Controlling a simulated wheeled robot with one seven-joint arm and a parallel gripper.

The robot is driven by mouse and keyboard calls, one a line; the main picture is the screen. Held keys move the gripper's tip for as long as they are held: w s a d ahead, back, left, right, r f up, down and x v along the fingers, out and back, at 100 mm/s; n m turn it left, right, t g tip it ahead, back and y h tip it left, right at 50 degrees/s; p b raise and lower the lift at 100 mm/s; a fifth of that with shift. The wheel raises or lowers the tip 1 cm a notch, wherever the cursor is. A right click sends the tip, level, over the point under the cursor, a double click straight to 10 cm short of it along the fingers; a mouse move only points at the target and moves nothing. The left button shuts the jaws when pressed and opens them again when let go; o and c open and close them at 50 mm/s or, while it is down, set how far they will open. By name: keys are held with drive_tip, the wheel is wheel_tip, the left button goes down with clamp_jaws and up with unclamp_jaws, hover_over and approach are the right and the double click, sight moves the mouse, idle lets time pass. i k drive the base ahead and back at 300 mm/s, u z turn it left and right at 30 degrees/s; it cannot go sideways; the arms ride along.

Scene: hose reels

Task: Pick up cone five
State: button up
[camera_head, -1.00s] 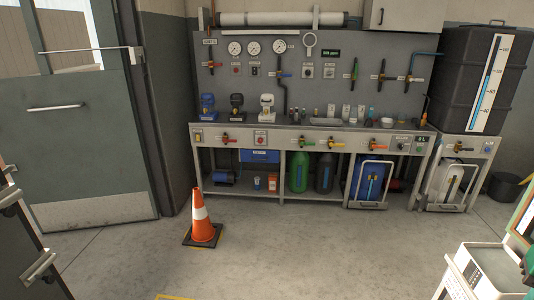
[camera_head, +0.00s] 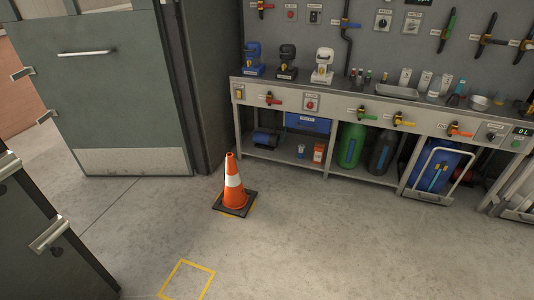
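One orange traffic cone (camera_head: 233,184) with a white band and a black square base stands upright on the concrete floor, left of the picture's middle. It stands in front of the left end of the workbench, and a bit of yellow floor marking shows at its base. I cannot read any number on it, so I cannot tell if it is cone five. No other cone is in view. My gripper is not in view.
A workbench (camera_head: 350,108) with valves, bottles and cylinders runs along the back and right. A grey-green door (camera_head: 110,90) stands at the left, and a dark cabinet or door (camera_head: 50,255) is at the lower left. A yellow square outline (camera_head: 187,281) lies on clear floor.

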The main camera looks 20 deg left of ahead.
sight(235, 198)
drive_tip(key=u, duration=0.05)
drive_tip(key=i, duration=3.25)
drive_tip(key=u, duration=2.85)
